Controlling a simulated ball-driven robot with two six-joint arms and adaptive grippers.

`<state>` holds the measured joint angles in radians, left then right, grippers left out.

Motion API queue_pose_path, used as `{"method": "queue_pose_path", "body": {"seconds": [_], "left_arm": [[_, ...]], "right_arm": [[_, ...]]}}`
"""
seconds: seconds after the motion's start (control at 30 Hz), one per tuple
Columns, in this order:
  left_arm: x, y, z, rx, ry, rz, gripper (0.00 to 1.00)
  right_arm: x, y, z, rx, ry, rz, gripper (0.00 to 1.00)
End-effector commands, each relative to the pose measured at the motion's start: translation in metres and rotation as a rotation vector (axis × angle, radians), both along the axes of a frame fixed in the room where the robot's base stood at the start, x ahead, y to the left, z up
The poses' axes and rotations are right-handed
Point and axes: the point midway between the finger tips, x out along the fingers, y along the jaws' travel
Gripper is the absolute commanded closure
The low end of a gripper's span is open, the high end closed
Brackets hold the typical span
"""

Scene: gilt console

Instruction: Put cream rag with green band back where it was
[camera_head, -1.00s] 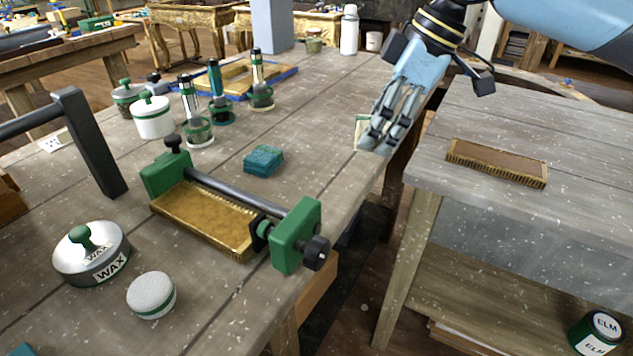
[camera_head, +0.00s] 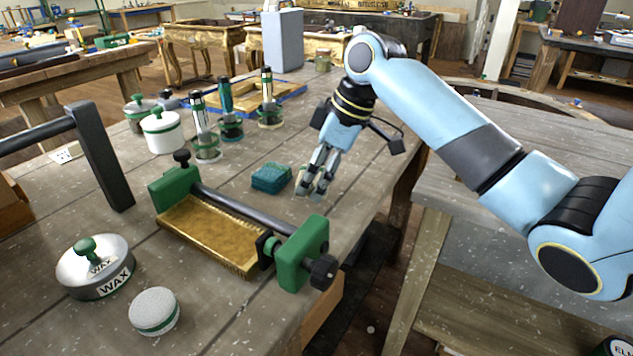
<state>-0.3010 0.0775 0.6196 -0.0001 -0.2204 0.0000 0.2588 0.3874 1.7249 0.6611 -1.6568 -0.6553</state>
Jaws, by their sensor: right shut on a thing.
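My right gripper (camera_head: 314,188) is low over the workbench near its right edge, just right of a teal folded stack. Its fingers are shut on the cream rag (camera_head: 301,183). I cannot tell whether the rag touches the bench. My left gripper is not in view.
The teal stack (camera_head: 271,178) is close beside the fingers. A green clamp (camera_head: 300,255) holding a gilt piece (camera_head: 212,232) stands in front. Brush jars (camera_head: 232,127) stand behind. A wax tin (camera_head: 95,268) sits front left. Bare bench (camera_head: 352,200) lies right of the gripper.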

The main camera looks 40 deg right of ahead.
Motion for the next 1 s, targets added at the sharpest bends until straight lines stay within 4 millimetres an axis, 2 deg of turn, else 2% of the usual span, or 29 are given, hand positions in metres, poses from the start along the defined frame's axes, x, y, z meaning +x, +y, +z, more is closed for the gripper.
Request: {"method": "queue_pose_path", "body": {"seconds": [0.13,0.47,0.5,0.67,1.0], "left_arm": [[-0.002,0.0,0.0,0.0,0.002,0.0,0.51],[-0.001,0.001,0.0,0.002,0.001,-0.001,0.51],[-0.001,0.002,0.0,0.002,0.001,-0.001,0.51],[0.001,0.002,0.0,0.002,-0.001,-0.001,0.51],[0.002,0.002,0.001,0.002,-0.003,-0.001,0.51]], "right_arm": [[-0.001,0.0,-0.019,0.001,0.001,-0.001,0.62],[0.0,0.0,-0.022,0.0,0.0,0.0,0.62],[0.0,0.0,-0.022,0.001,-0.001,0.0,0.34],[0.0,0.0,-0.022,0.001,-0.001,0.0,0.13],[0.0,0.0,-0.019,0.0,-0.002,0.001,0.12]]}}
